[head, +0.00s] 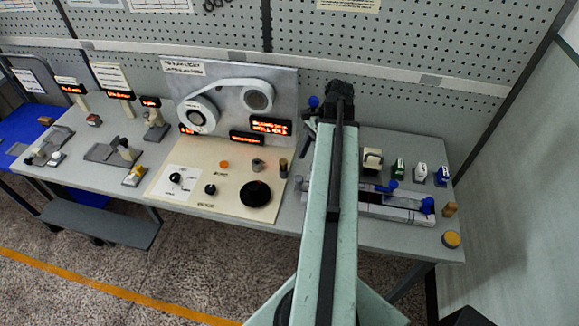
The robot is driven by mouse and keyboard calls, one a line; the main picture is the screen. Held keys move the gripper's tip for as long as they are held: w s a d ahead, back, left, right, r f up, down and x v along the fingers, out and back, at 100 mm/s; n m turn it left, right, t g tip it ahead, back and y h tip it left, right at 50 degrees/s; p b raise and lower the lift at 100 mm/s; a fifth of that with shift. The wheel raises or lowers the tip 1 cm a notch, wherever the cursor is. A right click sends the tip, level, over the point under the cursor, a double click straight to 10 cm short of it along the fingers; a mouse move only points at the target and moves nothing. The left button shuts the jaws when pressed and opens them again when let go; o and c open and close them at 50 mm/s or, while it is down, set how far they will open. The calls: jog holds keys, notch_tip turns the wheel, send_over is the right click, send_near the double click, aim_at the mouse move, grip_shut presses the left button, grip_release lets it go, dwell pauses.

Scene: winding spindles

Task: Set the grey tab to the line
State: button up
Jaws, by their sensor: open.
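My arm rises from the bottom of the head view and reaches over the bench. Its dark end, with my gripper (322,124), is at the back of the bench, in front of the grey board. The jaws are open and mostly hidden by the arm; I see nothing held. Right of the arm lies a long slide fixture (398,211) with a white strip, thin red marks and blue knobs. I cannot make out for certain which part is the grey tab or which mark is the line. My gripper is apart from the visible part of this fixture.
A cream control panel (165,193) with knobs and a reel board (283,84) stand left of my arm. Several small blocks, one a green-and-white block (398,169), stand at the right. A yellow-topped cylinder (451,240) is near the front right edge. Grey fixtures (103,153) fill the left.

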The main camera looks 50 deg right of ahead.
aim_at(299, 178)
jog(key=b+x, duration=0.7)
jog(key=x, duration=0.1)
jog(key=shift+d, duration=0.1)
jog(key=shift+r, duration=0.15)
grip_shut()
dwell(1.2)
